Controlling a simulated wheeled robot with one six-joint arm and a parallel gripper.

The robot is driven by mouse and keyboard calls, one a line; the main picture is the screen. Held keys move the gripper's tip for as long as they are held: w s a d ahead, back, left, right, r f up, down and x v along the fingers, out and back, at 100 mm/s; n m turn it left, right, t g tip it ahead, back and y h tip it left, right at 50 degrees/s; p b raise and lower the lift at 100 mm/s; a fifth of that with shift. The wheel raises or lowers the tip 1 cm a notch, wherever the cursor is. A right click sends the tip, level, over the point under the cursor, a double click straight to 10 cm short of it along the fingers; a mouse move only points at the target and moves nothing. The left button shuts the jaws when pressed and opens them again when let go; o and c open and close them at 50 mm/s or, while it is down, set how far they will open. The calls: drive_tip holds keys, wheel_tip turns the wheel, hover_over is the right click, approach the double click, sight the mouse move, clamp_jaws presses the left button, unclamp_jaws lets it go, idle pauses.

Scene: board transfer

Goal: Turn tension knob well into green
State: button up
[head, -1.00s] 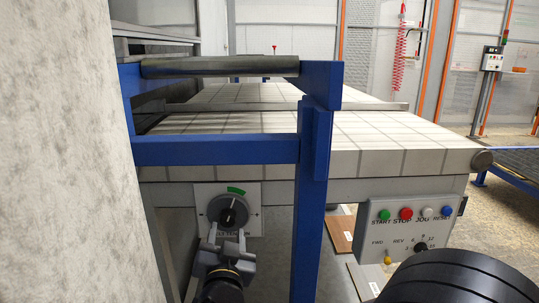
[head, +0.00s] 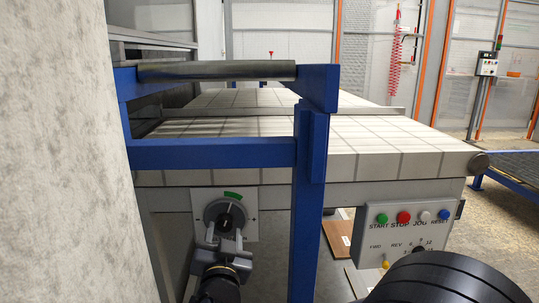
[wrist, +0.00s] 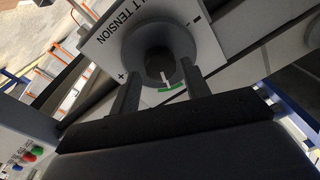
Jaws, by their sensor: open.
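The dark round tension knob (head: 225,214) sits on a light plate (head: 252,229) under the conveyor, with a green arc (head: 231,195) at its upper edge. In the wrist view the knob (wrist: 147,44) shows a white pointer (wrist: 168,80) directed at the green arc (wrist: 171,90). The plate (wrist: 102,37) reads "TENSION", with plus and minus marks. My gripper (head: 224,238) is open at the knob's front. In the wrist view my gripper (wrist: 161,76) has one finger on each side of the knob; contact cannot be told.
A blue frame post (head: 308,220) stands just right of the knob plate. A control box (head: 408,235) with coloured buttons hangs further right. A pale wall (head: 65,150) fills the left side. The tiled conveyor belt (head: 400,145) lies above.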

drive_tip(key=s+p, duration=0.2)
drive_tip(key=s, duration=0.7)
drive_tip(key=w+b, duration=0.3)
drive_tip(key=w, duration=0.8)
drive_tip(key=shift+w, duration=0.25)
drive_tip(key=shift+s+a+r+n+p, duration=0.15)
drive_tip(key=shift+r+n+p, duration=0.15)
drive_tip(key=shift+n+p, duration=0.9)
drive_tip(key=shift+n, duration=0.4)
drive_tip(key=n+p, duration=0.3)
drive_tip(key=n, duration=0.2)
drive_tip(key=shift+g+y, duration=0.3)
drive_tip(key=shift+g, duration=0.1)
drive_tip(key=n+p, duration=0.2)
drive_tip(key=n, duration=0.2)
drive_tip(key=s+d+p, duration=0.1)
drive_tip(key=s+p, duration=0.1)
drive_tip(key=s, duration=0.8)
drive_tip(key=shift+s+d, duration=0.25)
drive_tip(key=shift+s, duration=0.15)
drive_tip(key=shift+f, duration=0.1)
drive_tip(key=shift+p, duration=0.35)
